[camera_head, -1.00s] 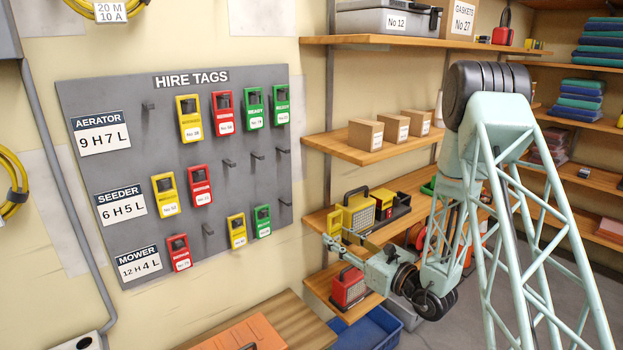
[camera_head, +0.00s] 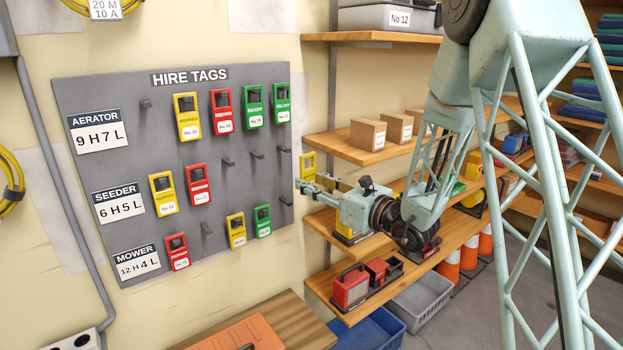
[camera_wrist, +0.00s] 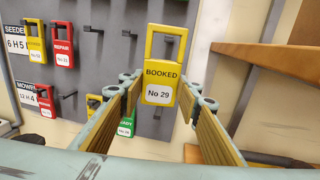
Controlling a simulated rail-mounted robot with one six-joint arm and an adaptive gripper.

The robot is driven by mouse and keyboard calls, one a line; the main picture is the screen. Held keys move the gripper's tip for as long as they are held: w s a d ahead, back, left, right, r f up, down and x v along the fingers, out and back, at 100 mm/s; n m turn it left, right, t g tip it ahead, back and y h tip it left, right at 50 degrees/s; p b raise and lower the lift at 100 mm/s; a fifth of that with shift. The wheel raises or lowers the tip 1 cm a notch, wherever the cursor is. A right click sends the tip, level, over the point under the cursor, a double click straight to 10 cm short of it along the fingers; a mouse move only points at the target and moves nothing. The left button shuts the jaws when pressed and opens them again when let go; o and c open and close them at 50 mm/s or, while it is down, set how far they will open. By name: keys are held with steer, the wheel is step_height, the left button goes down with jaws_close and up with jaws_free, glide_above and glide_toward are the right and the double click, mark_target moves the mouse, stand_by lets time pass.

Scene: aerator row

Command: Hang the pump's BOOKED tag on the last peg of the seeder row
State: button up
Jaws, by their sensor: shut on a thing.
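My gripper (camera_head: 308,184) is shut on the yellow BOOKED tag (camera_wrist: 160,82), marked No 29, which stands upright with its open loop on top. The tag also shows in the head view (camera_head: 307,165), just right of the grey hire-tag board (camera_head: 130,190). The seeder row, beside the SEEDER sign (camera_head: 119,201), holds a yellow tag (camera_head: 163,194) and a red tag (camera_head: 199,186), then bare pegs. Its last peg (camera_head: 284,150) is bare, up and left of the held tag.
The aerator row above has a bare first peg (camera_head: 146,104), then yellow, red and green tags. The mower row below has red, yellow and green tags and bare pegs. Wooden shelves (camera_head: 345,148) with boxes stand close right of the board.

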steer(key=shift+a+r, duration=0.3)
steer(key=shift+r, duration=0.35)
steer(key=shift+w+a, duration=0.2)
steer(key=shift+w, duration=0.2)
steer(key=shift+w+d+p+x, duration=0.15)
steer(key=shift+p+x, duration=0.4)
steer(key=shift+x, duration=1.1)
steer(key=shift+w+d+p+x, duration=0.2)
steer(key=shift+p+x, duration=0.4)
steer(key=shift+x, duration=1)
steer(key=shift+w+d+p+x, duration=0.15)
steer(key=shift+p+x, duration=0.4)
steer(key=shift+x, duration=1.1)
steer(key=shift+w+a+f+b, duration=0.1)
steer(key=shift+w+f+b, duration=0.05)
steer(key=shift+f+b, duration=0.25)
steer(key=shift+w+a+f+b, duration=0.15)
steer(key=shift+w+f+b, duration=0.05)
steer(key=shift+f+b, duration=0.2)
steer(key=o, duration=0.9)
steer(key=shift+c, duration=0.2)
steer(key=shift+s+d, duration=0.1)
steer(key=shift+s, duration=0.05)
steer(key=shift+c, duration=0.4)
